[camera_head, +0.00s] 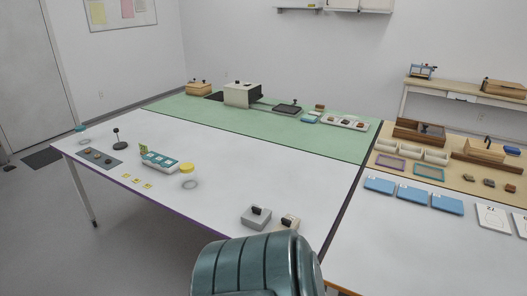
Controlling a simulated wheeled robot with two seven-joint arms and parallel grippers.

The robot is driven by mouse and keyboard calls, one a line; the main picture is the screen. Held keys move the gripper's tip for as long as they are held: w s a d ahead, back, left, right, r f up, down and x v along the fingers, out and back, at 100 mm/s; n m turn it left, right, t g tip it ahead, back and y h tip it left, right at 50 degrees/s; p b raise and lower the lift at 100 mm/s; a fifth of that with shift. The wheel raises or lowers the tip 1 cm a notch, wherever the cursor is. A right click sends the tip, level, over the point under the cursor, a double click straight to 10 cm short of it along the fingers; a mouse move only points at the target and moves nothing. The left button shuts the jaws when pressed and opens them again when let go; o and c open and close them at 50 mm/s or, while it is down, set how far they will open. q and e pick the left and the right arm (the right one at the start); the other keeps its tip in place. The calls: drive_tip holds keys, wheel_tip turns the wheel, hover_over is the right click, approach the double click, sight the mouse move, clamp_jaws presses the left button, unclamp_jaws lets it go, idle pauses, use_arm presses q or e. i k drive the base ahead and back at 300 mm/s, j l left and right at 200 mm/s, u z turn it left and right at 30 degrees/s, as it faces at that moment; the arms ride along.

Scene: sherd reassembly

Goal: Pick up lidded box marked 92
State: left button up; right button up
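No marking 92 is legible on any box, so I cannot tell which one it is. A grey box with a black knob (253,219) sits near the front edge of the white table. A wooden box with a dark knob (199,90) and a flat grey box with a dark knob (287,109) stand on the green mat. A wooden box with a dark lid (419,132) stands on the tan mat at the right. Neither gripper is in view.
The white table (225,152) has a wide clear middle. A blue-and-white tray (159,162), a yellow-lidded jar (187,169) and a black stand (118,139) are at its left. A large white box (241,95) is on the green mat (330,143). Blue trays (411,193) lie right.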

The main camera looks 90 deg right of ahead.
sight(289, 222)
drive_tip(key=z, duration=3.4)
drive_tip(key=k+j, duration=0.8)
drive_tip(key=j, duration=0.1)
